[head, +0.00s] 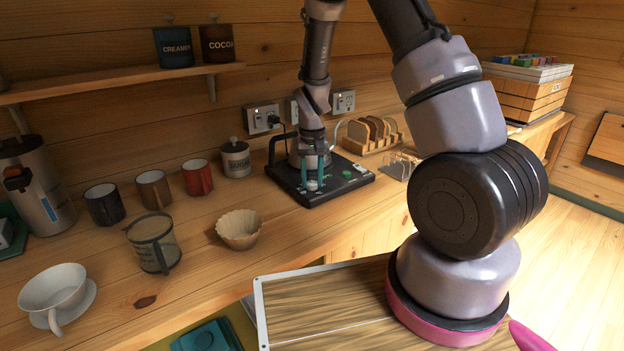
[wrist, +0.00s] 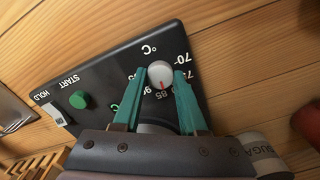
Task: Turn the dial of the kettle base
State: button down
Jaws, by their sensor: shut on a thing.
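The black kettle base (head: 348,187) sits on the wooden counter near the wall, and its panel (wrist: 104,78) fills the middle of the wrist view. The dial (wrist: 160,71) is a round white-grey knob with a red line, which points toward the printed 85 on the near side. My gripper (head: 313,186) reaches down over the base. Its two teal fingers (wrist: 161,76) are shut on the dial, one on either side. A green button (wrist: 79,99) lies left of the dial, by START and HOLD labels. Part of the printed scale is hidden behind the fingers.
A sugar jar (head: 236,160) and red mug (head: 197,178) stand left of the base. A wooden toast rack (head: 372,136) stands behind it to the right. A paper filter (head: 239,229) lies in front left. Wall sockets (head: 262,117) are close behind.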

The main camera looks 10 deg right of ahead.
aim_at(312, 183)
jog(key=m, duration=0.5)
jog(key=shift+w+m, duration=0.1)
jog(key=shift+m, duration=2.5)
jog(key=shift+c, duration=2.2)
grip_release()
notch_tip(312, 183, up, 11)
